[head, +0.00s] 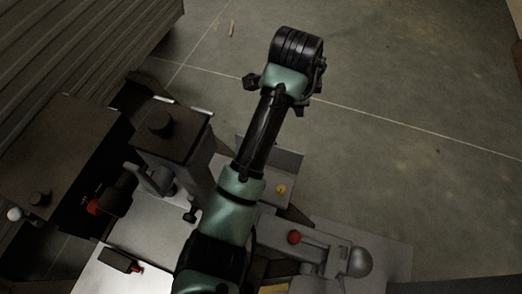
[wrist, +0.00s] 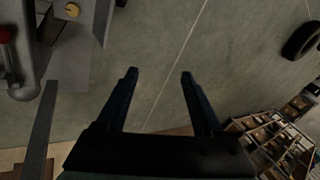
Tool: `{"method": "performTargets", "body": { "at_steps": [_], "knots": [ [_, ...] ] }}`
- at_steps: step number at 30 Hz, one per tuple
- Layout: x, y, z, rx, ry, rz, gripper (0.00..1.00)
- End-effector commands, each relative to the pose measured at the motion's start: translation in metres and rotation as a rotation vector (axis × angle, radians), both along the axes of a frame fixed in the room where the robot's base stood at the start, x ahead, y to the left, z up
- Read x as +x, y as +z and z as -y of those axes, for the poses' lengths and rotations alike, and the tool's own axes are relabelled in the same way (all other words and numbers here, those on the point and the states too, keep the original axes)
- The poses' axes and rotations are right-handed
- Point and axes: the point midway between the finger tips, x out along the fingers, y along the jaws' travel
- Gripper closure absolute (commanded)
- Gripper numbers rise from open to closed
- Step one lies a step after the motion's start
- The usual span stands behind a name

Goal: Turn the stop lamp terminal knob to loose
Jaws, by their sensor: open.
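A small yellow knob (head: 281,188) sits on a grey plate beside my arm in the head view. It also shows at the top left of the wrist view (wrist: 72,9). It may be the stop lamp terminal knob, but no label can be read and I cannot tell its setting. My gripper (wrist: 159,74) is open and empty, its two fingers apart over bare floor in the wrist view. The yellow knob is up and left of the fingers, well apart from them. In the head view my arm hides part of the plate, and the fingers cannot be made out.
A red ball-topped lever (head: 295,237) and a grey ball hitch (head: 360,262) are at lower right. A dark box with a round black cap (head: 160,122) stands left of my arm. A tyre (wrist: 301,40) and a wooden rack (wrist: 283,140) are at right. Open concrete floor lies beyond.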

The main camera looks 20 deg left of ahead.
Motion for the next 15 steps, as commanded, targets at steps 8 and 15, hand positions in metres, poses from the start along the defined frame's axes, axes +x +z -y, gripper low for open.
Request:
{"method": "performTargets", "body": {
  "at_steps": [8, 15],
  "knots": [
    [-0.079, -0.145, -0.048, 0.068, -0.178, -0.423, 0.31],
    [-0.098, -0.167, -0.056, 0.065, -0.22, -0.505, 0.31]
  ]
}}
